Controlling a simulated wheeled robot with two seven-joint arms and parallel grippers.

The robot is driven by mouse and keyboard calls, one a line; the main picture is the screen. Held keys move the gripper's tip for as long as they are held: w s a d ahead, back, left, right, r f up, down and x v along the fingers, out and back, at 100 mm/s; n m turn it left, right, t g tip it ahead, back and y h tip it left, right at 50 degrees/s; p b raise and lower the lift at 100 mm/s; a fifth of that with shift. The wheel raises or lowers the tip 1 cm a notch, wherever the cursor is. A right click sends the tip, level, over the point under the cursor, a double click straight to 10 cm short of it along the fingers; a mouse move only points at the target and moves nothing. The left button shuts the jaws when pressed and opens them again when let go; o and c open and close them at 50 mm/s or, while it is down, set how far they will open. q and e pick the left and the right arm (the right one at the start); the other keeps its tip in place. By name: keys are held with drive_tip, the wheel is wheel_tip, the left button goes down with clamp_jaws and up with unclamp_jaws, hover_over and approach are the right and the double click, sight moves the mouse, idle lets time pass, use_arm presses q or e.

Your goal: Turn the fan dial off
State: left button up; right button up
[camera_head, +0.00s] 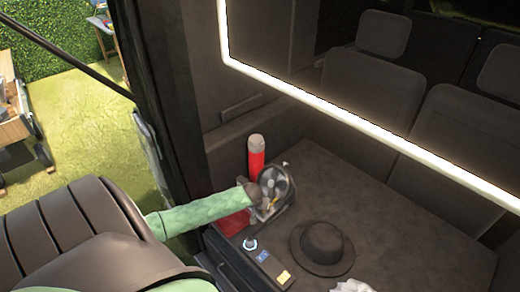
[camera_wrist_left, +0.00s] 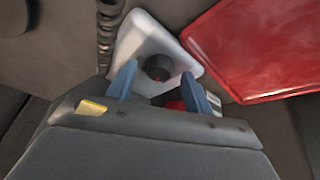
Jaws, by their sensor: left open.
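The fan (camera_head: 277,187) stands on the dark surface in the head view, with a round cage and a pale base. In the left wrist view its white base (camera_wrist_left: 142,30) carries a dark round dial (camera_wrist_left: 158,68). My left gripper (camera_wrist_left: 159,75) is open, with its two blue fingers on either side of the dial. I cannot tell whether the fingers touch it. In the head view my green-sleeved left arm reaches in from the left to the fan, and the fingertips and dial are hard to make out there. My right gripper is not in view.
A red cylinder with a pale top (camera_head: 256,158) stands right behind the fan. A red panel (camera_wrist_left: 255,50) lies beside the base. A dark hat (camera_head: 322,249) and a crumpled white item (camera_head: 352,287) lie nearer. A lit round knob (camera_head: 250,244) is at the front edge. The surface at right is clear.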

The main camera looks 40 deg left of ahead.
use_arm(q)
drive_tip(key=b+v, duration=0.2)
drive_tip(key=v, duration=0.5)
drive_tip(key=shift+b, duration=0.3)
